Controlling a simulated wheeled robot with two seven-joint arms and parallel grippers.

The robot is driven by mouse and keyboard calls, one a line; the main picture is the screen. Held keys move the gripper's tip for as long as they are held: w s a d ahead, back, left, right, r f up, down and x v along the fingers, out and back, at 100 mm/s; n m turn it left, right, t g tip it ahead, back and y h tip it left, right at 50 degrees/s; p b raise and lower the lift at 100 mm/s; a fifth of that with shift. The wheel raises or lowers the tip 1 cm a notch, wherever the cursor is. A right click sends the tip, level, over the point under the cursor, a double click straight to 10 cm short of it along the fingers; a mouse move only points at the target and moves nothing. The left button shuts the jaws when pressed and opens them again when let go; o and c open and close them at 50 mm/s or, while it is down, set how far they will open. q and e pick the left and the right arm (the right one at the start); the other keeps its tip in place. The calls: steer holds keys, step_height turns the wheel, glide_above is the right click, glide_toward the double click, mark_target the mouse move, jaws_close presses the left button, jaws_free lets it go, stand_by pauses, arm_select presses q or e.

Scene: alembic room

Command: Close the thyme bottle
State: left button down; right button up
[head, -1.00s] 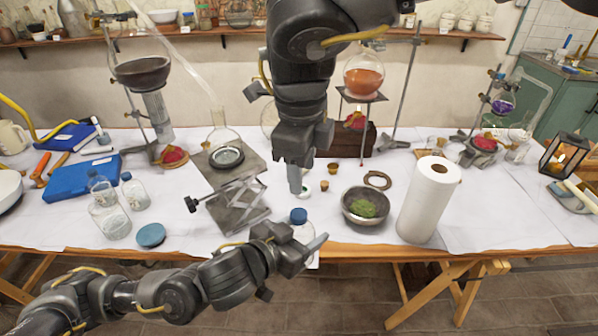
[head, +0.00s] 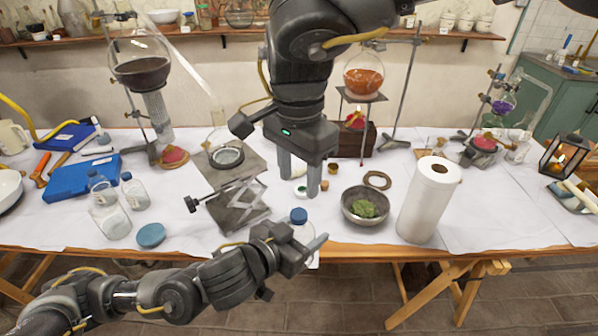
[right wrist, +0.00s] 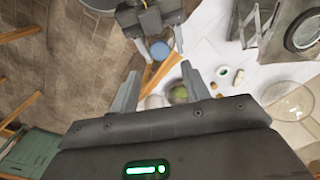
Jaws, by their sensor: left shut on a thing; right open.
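The bottle (head: 302,231), clear with a blue cap (head: 299,215) on its top, is held near the table's front edge. I cannot tell whether the cap is tightened. My left gripper (head: 306,240) is shut on the bottle and hides part of it. The blue cap also shows from above in the right wrist view (right wrist: 160,50), between the left gripper's fingers. My right gripper (head: 300,186) is open and empty, above and behind the capped bottle in the head view. Its two spread fingers (right wrist: 160,72) also show in the right wrist view.
A metal bowl of green herb (head: 365,207) and a paper roll (head: 429,202) stand to the right. A lab jack (head: 238,204) stands left. Small corks (head: 333,168) and a small white-and-green item (head: 301,190) lie behind the bottle. A loose blue lid (head: 151,235) lies farther left.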

mark_target(299, 214)
steer(key=shift+f, duration=4)
steer(key=c, duration=1)
steer(key=m, duration=0.2)
steer(key=shift+s+m, duration=0.1)
steer(key=shift+m, duration=0.2)
jaws_close()
steer(key=m, duration=0.4)
steer(key=o, duration=1)
jaws_free()
steer(key=shift+o, duration=0.2)
